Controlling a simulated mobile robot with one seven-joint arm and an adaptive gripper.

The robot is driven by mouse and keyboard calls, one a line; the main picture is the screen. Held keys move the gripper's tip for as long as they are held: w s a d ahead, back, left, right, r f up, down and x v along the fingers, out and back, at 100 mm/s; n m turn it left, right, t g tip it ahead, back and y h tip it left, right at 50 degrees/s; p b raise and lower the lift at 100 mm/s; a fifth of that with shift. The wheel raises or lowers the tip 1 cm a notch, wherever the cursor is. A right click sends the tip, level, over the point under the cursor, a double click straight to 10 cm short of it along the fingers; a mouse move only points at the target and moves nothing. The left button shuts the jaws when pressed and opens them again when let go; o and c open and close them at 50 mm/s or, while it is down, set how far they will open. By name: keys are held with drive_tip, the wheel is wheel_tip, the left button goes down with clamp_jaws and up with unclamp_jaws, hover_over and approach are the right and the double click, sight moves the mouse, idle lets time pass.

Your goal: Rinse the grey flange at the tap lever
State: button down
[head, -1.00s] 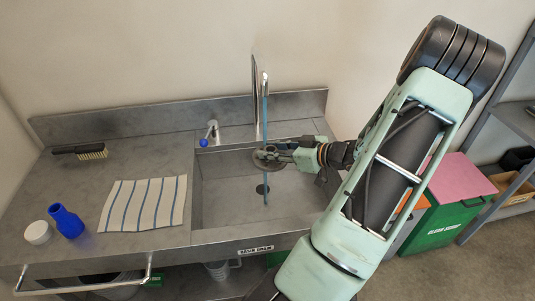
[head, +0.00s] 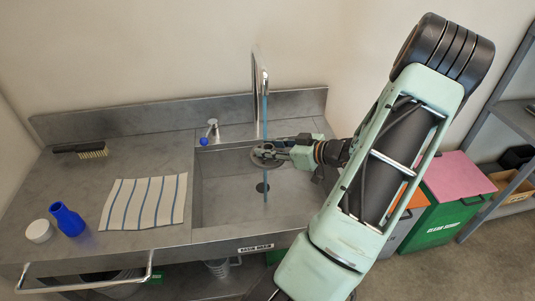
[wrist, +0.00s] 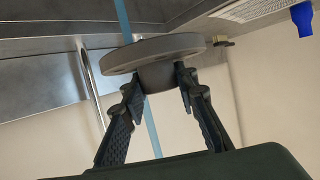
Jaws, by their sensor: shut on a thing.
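The grey flange (wrist: 153,54) is a round disc with a short hub, seen in the wrist view. My gripper (wrist: 160,92) is shut on its hub. In the head view the flange (head: 266,157) is over the sink basin (head: 222,200), and my gripper (head: 283,151) comes to it from the right. A thin blue stream of water (head: 265,110) falls from the tall spout (head: 259,75) and meets the flange. The tap lever (head: 210,130) with a blue knob stands behind the basin, left of the spout.
A striped cloth (head: 143,203) lies left of the basin. A brush (head: 82,150), a blue bottle (head: 67,220) and a white round lid or jar (head: 39,231) are on the counter's left. A green bin (head: 440,220) stands right of the sink.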

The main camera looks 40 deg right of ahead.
sight(257, 166)
drive_tip(key=shift+s+d, duration=0.15)
drive_tip(key=shift+s, duration=0.35)
drive_tip(key=shift+s+a+p, duration=0.1)
drive_tip(key=shift+s+a, duration=0.3)
drive_tip(key=shift+a, duration=0.85)
drive_tip(key=shift+s+a+p, duration=0.1)
drive_tip(key=shift+s+a, duration=0.3)
drive_tip(key=shift+a, duration=0.9)
drive_tip(key=shift+s+a+p, duration=0.1)
drive_tip(key=shift+s+a, duration=0.3)
drive_tip(key=shift+a, duration=0.85)
drive_tip(key=s+a+r+p, duration=0.1)
drive_tip(key=a+r+p, duration=0.2)
drive_tip(key=a+r, duration=0.1)
drive_tip(key=shift+s+a, duration=0.25)
drive_tip(key=shift+a, duration=0.15)
